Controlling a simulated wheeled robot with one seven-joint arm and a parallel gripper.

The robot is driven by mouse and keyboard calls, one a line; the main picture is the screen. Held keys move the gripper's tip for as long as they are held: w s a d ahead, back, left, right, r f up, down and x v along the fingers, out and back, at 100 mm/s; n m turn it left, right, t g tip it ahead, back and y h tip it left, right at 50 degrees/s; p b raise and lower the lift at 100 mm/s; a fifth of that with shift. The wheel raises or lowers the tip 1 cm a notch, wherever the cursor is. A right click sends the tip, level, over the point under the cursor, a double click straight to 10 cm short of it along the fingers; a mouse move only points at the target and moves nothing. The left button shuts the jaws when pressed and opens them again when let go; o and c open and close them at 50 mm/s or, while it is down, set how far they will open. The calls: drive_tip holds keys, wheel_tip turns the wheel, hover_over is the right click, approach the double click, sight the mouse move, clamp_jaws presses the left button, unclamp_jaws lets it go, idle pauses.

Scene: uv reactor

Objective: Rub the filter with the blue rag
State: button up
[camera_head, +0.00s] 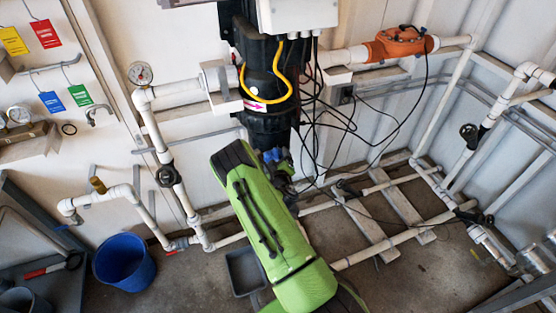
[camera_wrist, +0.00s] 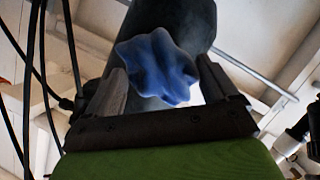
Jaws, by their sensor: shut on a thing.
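My gripper (camera_wrist: 160,95) is shut on the blue rag (camera_wrist: 160,68), which bulges up crumpled between the two fingers in the wrist view. In the head view only a little of the rag (camera_head: 273,155) shows, past the end of my green arm. The black filter housing (camera_head: 268,75) stands upright at the top middle, with a yellow hose and a pink arrow label on it. In the wrist view the dark lower body of the filter (camera_wrist: 185,22) is right behind the rag. I cannot tell whether the rag touches it.
White pipes (camera_head: 180,92) run to both sides of the filter. Loose black cables (camera_head: 345,120) hang to its right. An orange valve or meter (camera_head: 400,42) sits at the upper right. A blue bucket (camera_head: 124,262) and a grey tray (camera_head: 243,272) stand on the floor.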

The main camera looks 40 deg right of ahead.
drive_tip(key=shift+w+d+p, duration=0.25)
drive_tip(key=shift+w+p, duration=0.45)
drive_tip(key=shift+w, duration=0.2)
idle(0.6)
drive_tip(key=shift+s+d+r+p, duration=0.1)
drive_tip(key=shift+s+d+p, duration=0.2)
drive_tip(key=shift+d+p, duration=0.45)
drive_tip(key=shift+s+d+p, duration=0.25)
drive_tip(key=shift+d+p, duration=0.15)
drive_tip(key=shift+d, duration=0.8)
drive_tip(key=a+b, duration=0.2)
drive_tip(key=w+b, duration=0.1)
drive_tip(key=shift+a+f, duration=0.25)
drive_tip(key=shift+a, duration=0.15)
drive_tip(key=shift+w+a+b, duration=0.1)
drive_tip(key=shift+a+b, duration=0.2)
drive_tip(key=shift+a, duration=0.1)
drive_tip(key=shift+w+a+r, duration=0.1)
drive_tip(key=shift+a+r, duration=0.1)
